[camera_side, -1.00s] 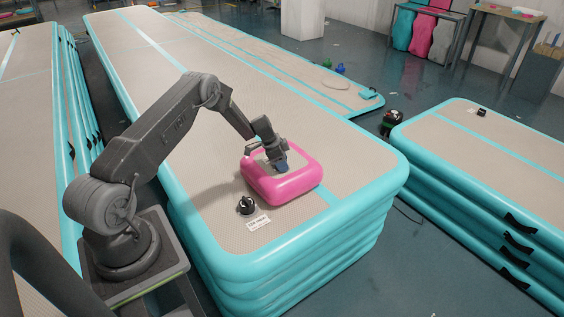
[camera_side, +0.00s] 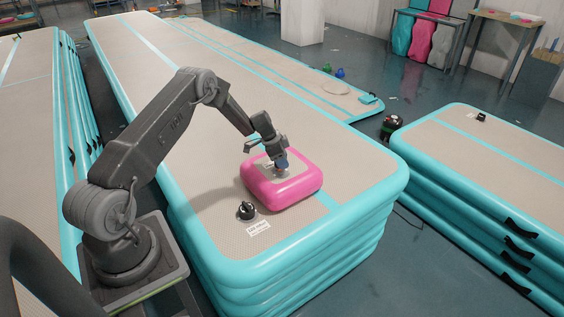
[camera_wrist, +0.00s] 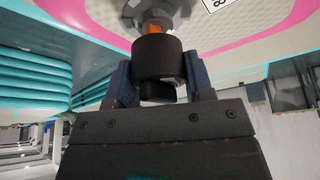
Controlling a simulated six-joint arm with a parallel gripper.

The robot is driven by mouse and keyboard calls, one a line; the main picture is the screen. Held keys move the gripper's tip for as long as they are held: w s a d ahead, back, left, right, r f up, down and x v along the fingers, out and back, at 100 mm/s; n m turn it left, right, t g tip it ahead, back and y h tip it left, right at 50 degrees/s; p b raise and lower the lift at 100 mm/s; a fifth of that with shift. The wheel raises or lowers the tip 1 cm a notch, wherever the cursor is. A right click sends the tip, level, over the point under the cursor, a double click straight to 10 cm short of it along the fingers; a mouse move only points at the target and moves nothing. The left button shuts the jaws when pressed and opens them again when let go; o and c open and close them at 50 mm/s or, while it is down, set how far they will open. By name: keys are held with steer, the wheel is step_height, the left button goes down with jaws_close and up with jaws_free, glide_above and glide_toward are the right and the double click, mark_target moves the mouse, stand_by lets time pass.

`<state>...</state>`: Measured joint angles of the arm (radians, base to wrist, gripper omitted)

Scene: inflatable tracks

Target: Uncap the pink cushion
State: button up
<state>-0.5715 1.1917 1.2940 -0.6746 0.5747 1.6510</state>
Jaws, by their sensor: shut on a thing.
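The pink cushion (camera_side: 285,190), with a beige top, lies on the stacked track. In the wrist view its pink edge (camera_wrist: 272,40) shows at the top right. My gripper (camera_side: 281,163) points down over the cushion's top. In the wrist view my gripper (camera_wrist: 162,72) has its blue fingers on both sides of a black cap (camera_wrist: 160,58), shut on it. Beyond the cap are an orange stem (camera_wrist: 154,30) and a grey round valve (camera_wrist: 155,12) on the cushion. The orange shows between cap and valve. I cannot tell whether the cap still touches the stem.
The teal-edged track (camera_side: 225,262) carries the cushion. A black valve (camera_side: 247,209) and a white label (camera_side: 258,229) are on its near end. Another track stack (camera_side: 480,165) stands to the right across a floor gap.

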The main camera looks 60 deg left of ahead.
steer(key=shift+r, duration=0.75)
